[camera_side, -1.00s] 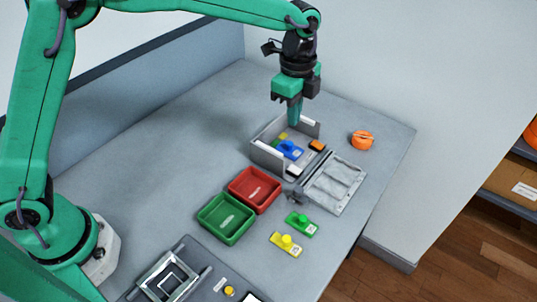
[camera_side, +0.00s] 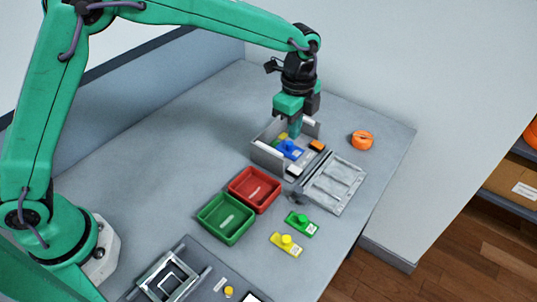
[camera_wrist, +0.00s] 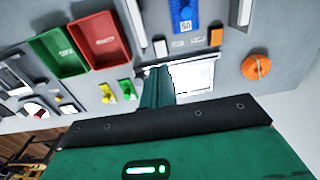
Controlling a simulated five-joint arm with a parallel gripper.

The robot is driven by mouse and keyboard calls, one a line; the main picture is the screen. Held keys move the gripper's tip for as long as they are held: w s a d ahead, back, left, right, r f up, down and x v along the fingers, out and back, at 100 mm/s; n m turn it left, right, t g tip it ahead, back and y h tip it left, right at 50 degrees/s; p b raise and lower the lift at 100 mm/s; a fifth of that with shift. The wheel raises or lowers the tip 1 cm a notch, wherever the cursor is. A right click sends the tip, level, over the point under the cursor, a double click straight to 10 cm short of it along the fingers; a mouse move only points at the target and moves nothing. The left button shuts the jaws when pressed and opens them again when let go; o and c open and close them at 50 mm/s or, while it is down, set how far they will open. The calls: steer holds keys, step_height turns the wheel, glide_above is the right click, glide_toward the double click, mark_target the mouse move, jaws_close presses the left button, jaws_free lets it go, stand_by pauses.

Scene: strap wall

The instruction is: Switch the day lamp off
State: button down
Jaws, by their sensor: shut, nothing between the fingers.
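An open grey box (camera_side: 264,158) stands on the table in the side view, its lid (camera_side: 335,184) folded out to the right. Inside are a blue piece with a round knob (camera_side: 290,150), a small yellow piece, an orange block (camera_side: 317,145) and a white block (camera_side: 294,171). The orange block (camera_wrist: 216,36) and white block (camera_wrist: 160,47) also show in the wrist view. I cannot tell which part is the day lamp or its switch. My gripper (camera_side: 296,133) is shut and empty, pointing down over the box's far part; contact is unclear.
A red tray (camera_side: 236,184) and a green tray (camera_side: 205,220) stand in front of the box. Green (camera_side: 302,224) and yellow (camera_side: 287,243) knobbed pieces lie near the table's front edge. An orange ring-shaped object (camera_side: 362,140) sits at the right.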

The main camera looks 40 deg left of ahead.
mark_target(296, 170)
step_height(296, 170, down, 10)
steer(key=shift+f, duration=0.15)
stand_by(0.4)
steer(key=shift+a+f, duration=0.15)
steer(key=shift+f, duration=0.2)
stand_by(0.3)
steer(key=shift+s+d+r, duration=0.1)
steer(key=shift+d+r, duration=0.1)
steer(key=shift+d, duration=0.65)
steer(key=shift+r, duration=0.2)
step_height(296, 170, up, 14)
stand_by(0.6)
steer(key=shift+a, duration=0.1)
